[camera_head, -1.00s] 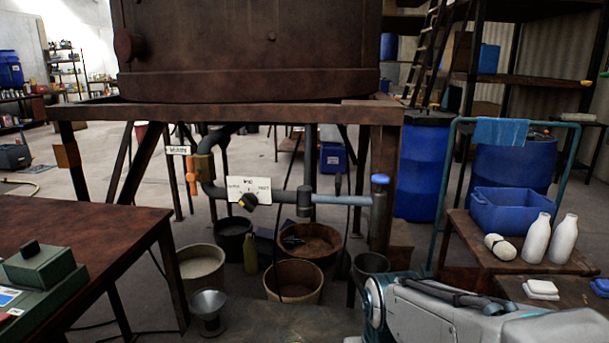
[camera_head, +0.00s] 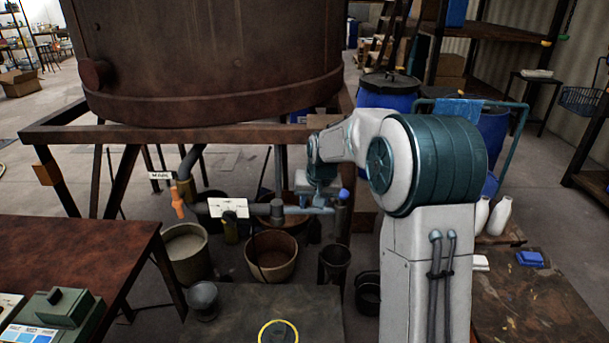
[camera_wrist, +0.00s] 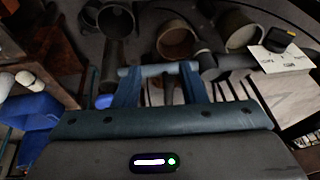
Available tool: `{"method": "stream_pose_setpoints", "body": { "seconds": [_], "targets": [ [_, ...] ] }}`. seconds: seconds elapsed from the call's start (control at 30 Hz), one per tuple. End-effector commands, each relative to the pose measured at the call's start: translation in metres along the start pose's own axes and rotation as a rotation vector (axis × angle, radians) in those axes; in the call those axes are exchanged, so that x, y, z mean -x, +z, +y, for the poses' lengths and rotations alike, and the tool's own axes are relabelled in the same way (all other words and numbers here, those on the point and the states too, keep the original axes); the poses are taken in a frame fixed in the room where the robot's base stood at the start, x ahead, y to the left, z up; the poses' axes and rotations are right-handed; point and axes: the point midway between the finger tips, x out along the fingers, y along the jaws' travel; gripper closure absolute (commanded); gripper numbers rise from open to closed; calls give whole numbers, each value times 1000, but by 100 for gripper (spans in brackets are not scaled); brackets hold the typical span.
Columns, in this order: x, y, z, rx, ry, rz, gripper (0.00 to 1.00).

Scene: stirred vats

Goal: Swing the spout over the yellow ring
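The spout (camera_head: 298,210) is a blue-grey horizontal tube under the rusty vat, with a blue cap (camera_head: 344,194) at its right end. It points right, beside the stand's leg. The yellow ring (camera_head: 263,331) lies on the dark low platform at the bottom of the head view, nearer to me than the spout. My gripper (camera_head: 317,207) is at the spout, near the capped end. In the wrist view my gripper (camera_wrist: 158,76) has its two blue fingers apart, with the spout tube (camera_wrist: 158,70) crossing at their tips. Whether they touch it cannot be told.
A white sign (camera_head: 228,207) and an orange handle (camera_head: 177,203) are on the pipework to the left. A tan bucket (camera_head: 271,258) and other pails stand below. A rusty table (camera_head: 75,255) is at left. The dark platform (camera_head: 240,300) is mostly clear around the ring.

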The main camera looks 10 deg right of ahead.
Motion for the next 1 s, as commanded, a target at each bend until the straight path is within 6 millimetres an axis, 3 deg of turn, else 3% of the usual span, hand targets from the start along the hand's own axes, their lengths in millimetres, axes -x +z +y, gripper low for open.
{"method": "stream_pose_setpoints", "body": {
  "seconds": [0.03, 0.1, 0.33, 0.63, 1.0],
  "targets": [
    [15, -21, -1, -15, -9, 8, 62],
    [18, -40, -2, -34, -22, 22, 62],
    [21, -81, -2, -78, -52, 57, 62],
    [4, -91, -2, -90, -60, 64, 62],
    [-60, -94, -6, -90, -60, 63, 62]
  ]
}}
